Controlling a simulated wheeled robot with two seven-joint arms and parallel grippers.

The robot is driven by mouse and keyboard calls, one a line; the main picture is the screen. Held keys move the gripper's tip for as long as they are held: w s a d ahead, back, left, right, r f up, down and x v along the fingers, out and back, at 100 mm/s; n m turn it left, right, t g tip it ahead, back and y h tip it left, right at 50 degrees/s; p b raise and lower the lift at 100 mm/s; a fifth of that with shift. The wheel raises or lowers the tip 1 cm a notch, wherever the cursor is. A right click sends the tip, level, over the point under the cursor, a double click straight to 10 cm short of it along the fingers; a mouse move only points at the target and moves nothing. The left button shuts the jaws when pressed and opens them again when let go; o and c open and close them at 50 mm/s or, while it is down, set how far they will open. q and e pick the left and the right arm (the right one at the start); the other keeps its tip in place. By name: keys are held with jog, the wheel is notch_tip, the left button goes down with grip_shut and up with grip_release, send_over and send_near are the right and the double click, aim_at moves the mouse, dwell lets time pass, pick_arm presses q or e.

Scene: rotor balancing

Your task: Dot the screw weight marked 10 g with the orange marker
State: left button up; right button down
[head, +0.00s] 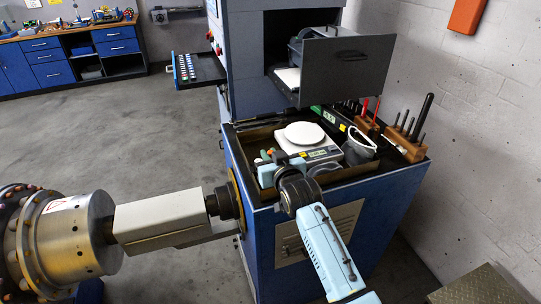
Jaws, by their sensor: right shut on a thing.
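My right gripper (268,168) is at the left part of the blue cabinet's top tray, its light blue arm coming up from the bottom. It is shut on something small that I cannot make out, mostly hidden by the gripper. Small teal and orange-brown items (266,154) show close beside it. I cannot identify the 10 g screw weight or the orange marker at this size. My left gripper is not in view.
The cabinet top (397,171) holds a scale with a round white pan (305,132), a dark grey pot (359,148) and wooden tool blocks (406,147). An open drawer (345,66) overhangs behind. A bolted metal rotor (72,236) stands left. Floor beyond is clear.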

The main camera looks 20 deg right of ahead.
jog(key=shift+f, duration=0.4)
dwell(0.5)
jog(key=shift+r, duration=0.1)
notch_tip(320, 180, up, 7)
jog(key=p, duration=0.7)
dwell(0.6)
